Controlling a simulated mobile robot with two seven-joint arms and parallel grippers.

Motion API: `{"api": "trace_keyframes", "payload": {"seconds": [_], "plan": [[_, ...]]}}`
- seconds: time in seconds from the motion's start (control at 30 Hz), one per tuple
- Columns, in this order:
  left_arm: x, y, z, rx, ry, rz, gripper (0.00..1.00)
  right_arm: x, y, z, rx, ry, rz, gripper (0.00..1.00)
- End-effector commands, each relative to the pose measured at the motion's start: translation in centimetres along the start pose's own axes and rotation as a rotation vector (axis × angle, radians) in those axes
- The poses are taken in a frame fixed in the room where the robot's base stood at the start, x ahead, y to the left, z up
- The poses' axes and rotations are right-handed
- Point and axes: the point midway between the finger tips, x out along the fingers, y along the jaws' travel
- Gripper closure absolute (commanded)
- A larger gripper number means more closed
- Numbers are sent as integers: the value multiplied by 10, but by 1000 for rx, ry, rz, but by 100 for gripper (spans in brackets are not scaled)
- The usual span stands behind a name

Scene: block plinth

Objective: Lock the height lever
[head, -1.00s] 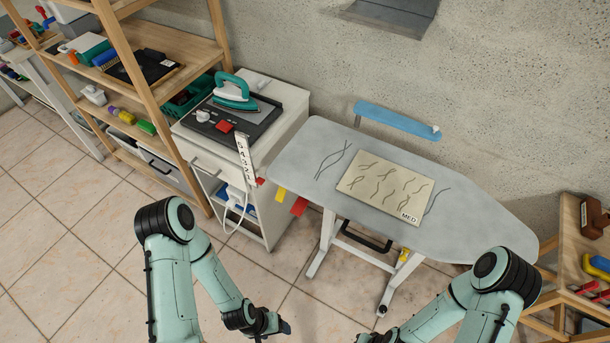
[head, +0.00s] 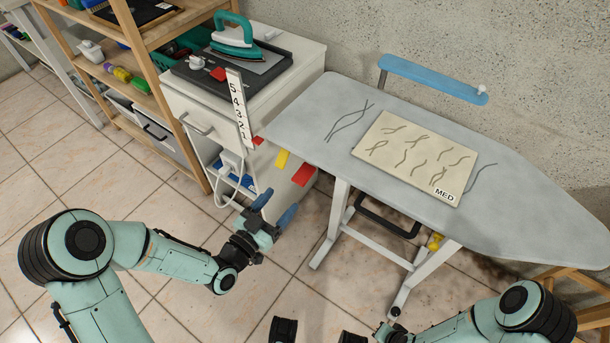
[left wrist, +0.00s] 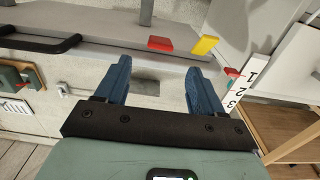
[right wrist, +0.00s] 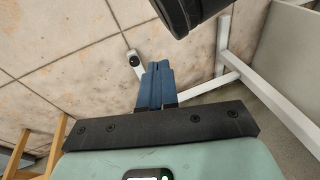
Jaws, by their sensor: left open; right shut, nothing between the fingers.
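The ironing board (head: 320,160) has a red tab (head: 302,174) and a yellow tab (head: 282,158) under its left end. Which of them is the height lever I cannot tell. A white number strip (head: 240,110) stands beside them, with a small red marker (head: 258,141) near its low end. My left gripper (head: 275,206) is open and empty, below and left of the tabs. In the left wrist view the red tab (left wrist: 160,43) shows between and beyond the fingers, and the yellow tab (left wrist: 205,45) beyond the right finger. My right gripper (right wrist: 158,66) is shut and empty, low over the floor.
A white cabinet (head: 200,125) with an iron (head: 235,38) on top stands left of the board. A cord hangs by its front. The board's white legs (head: 335,220) and a black bar (head: 390,220) lie below it.

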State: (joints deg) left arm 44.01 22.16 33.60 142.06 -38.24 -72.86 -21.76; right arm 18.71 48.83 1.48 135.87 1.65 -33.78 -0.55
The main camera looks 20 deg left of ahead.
Motion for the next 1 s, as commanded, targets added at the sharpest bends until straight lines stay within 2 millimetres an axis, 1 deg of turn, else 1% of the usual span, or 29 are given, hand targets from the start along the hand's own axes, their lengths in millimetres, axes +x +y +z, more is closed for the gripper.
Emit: {"api": "trace_keyframes", "payload": {"seconds": [0.03, 0.3, 0.4, 0.5, 0.6, 0.7, 0.97, 1.0], "plan": [[10, 1, 0, -1, 4, 2, 32, 3, 3, 4, 3, -11, 5, 100], [68, 0, 2, -5, 1, 0, 32, 18, 20, 26, 21, -81, 36, 100], [86, 0, 2, -4, 1, 0, 32, 22, 26, 33, 27, -104, 47, 100], [100, 0, 2, -5, -1, 0, 32, 25, 31, 39, 33, -123, 56, 100], [108, 0, 2, -4, -2, -1, 32, 27, 34, 43, 36, -135, 62, 100], [113, 0, 1, -4, -3, 0, 32, 27, 35, 45, 38, -141, 64, 100], [114, 0, 1, -4, -3, -1, 32, 27, 36, 46, 38, -144, 65, 100], [114, 0, 1, -4, -3, -1, 38, 27, 36, 46, 38, -144, 65, 100]]}}
